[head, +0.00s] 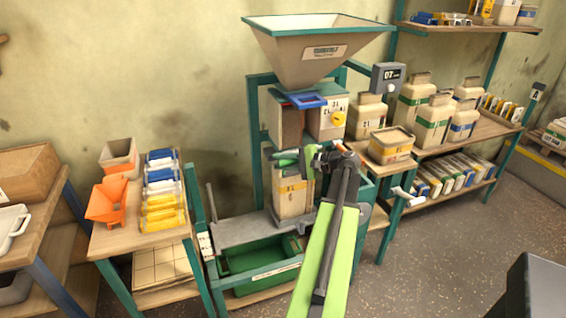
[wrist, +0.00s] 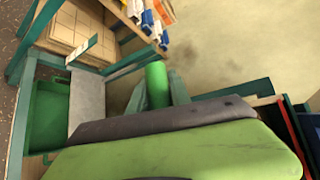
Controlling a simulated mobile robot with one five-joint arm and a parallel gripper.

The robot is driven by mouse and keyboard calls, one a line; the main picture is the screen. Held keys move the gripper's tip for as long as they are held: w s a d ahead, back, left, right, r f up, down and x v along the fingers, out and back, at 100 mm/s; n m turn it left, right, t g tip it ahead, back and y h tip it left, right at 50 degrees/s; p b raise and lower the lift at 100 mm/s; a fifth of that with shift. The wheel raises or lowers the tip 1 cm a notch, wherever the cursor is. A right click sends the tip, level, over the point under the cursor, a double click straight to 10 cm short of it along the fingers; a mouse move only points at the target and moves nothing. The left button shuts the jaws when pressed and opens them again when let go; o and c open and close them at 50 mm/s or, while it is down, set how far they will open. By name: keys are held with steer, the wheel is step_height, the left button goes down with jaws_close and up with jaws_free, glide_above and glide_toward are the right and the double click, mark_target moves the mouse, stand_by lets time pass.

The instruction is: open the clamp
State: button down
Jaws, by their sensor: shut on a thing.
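The clamp shows as a dark green handle (head: 286,158) beside the bin with a yellow-striped label (head: 293,195), under the hopper machine. My gripper (head: 309,160) is at the handle's right end and is shut on it. In the wrist view the green handle (wrist: 157,85) sticks up past the dark grey and lime parts of my own arm. The rest of the clamp is hidden behind my gripper and arm.
A beige hopper (head: 318,50) stands above the machine. A grey plate (head: 245,229) and green tray (head: 262,262) lie below. Shelves of labelled jugs (head: 432,122) stand at right.

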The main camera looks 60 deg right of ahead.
steer(key=c, duration=1.2)
jaws_free()
steer(key=shift+s, duration=0.1)
steer(key=p+v, duration=0.4)
steer(key=v, duration=1.3)
steer(key=shift+s+d+r, duration=0.1)
steer(key=shift+s, duration=0.05)
